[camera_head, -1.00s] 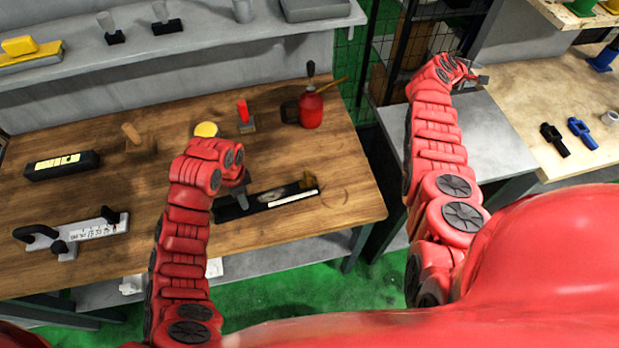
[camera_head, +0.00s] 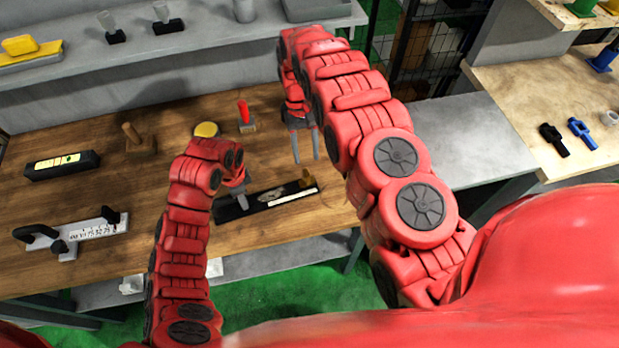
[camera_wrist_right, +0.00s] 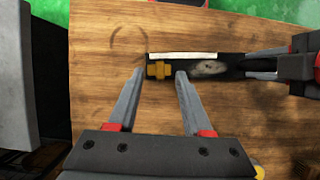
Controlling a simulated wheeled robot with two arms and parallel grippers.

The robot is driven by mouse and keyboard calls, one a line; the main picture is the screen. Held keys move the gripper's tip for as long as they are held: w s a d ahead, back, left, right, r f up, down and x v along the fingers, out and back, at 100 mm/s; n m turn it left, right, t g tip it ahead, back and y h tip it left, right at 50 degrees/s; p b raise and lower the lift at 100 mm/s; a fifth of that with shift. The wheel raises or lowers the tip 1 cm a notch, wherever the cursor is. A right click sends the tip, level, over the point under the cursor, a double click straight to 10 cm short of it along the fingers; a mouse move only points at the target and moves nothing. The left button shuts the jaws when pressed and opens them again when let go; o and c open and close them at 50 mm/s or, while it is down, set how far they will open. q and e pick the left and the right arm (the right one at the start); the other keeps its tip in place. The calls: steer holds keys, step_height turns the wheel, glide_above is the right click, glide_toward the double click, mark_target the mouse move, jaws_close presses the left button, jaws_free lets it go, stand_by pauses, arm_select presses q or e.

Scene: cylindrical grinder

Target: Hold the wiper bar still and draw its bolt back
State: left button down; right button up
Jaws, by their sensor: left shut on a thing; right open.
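The wiper bar (camera_head: 265,203) is a long black bar with a white strip and a grey oval patch, lying on the wooden bench. Its brass-yellow bolt (camera_head: 307,179) sits at the right end; in the right wrist view the bolt (camera_wrist_right: 158,69) looks like a small cross. My left gripper (camera_head: 242,201) is shut on the bar's left part; its fingers also show at the right of the wrist view (camera_wrist_right: 262,63). My right gripper (camera_head: 306,159) is open and empty, fingers pointing down toward the bolt end. In the wrist view the bolt appears between its fingertips (camera_wrist_right: 160,72), apart from them.
The bench (camera_head: 100,190) holds a black block with a yellow label (camera_head: 62,165), a white gauge with black knobs (camera_head: 90,230), a wooden-handled tool (camera_head: 137,138), a yellow disc (camera_head: 206,130) and a red-handled tool (camera_head: 244,117). A grey table (camera_head: 465,140) stands at right.

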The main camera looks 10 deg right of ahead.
mark_target(307, 178)
steer(key=x, duration=0.9)
steer(key=shift+f, duration=0.15)
steer(key=shift+d, duration=0.1)
jaws_close()
stand_by(0.9)
